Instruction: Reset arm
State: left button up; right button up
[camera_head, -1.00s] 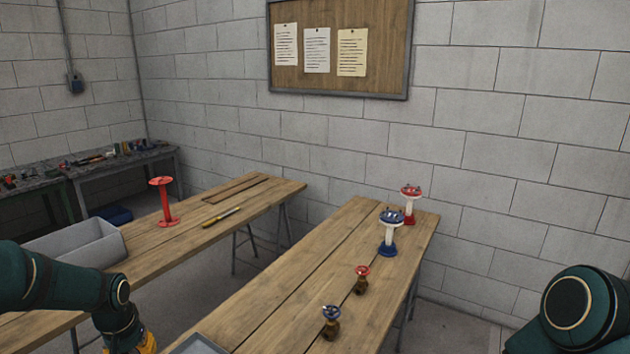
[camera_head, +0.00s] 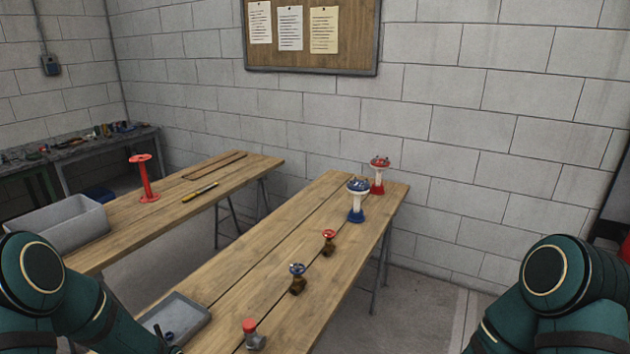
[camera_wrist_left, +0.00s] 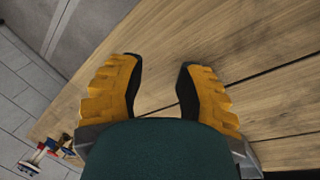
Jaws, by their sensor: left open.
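My left arm (camera_head: 80,300) comes in at the lower left of the head view, and its gripper is out of sight there. In the left wrist view my left gripper (camera_wrist_left: 160,80) is open, with its two orange, black-padded fingers apart and nothing between them. Bare wooden table top shows beyond the fingers. My right arm (camera_head: 555,290) is at the lower right of the head view, bent. My right gripper is not in view.
The near wooden table (camera_head: 270,235) holds a grey tray (camera_head: 188,308), a red-capped fitting (camera_head: 252,335), a blue-wheeled valve (camera_head: 297,279), a red-wheeled valve (camera_head: 328,242), a blue-and-white stand (camera_head: 357,202) and a red-and-white stand (camera_head: 379,175). The far table carries a grey bin (camera_head: 68,225) and a red stand (camera_head: 145,178).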

pick_arm(q)
jog(key=s+d+f+g+h, duration=0.1)
jog(key=s+d+f, duration=0.2)
jog(key=s+d, duration=0.35)
jog(key=s+d+f, duration=0.4)
jog(key=s+d, duration=0.2)
jog(key=s, duration=0.2)
jog(key=w+d+f+m+t+b, duration=0.1)
jog(key=w+f+b, duration=0.3)
jog(key=b, duration=0.6)
jog(key=shift+w+d+f+t, duration=0.4)
jog(key=shift+w+d, duration=0.3)
jog(key=shift+w, duration=0.25)
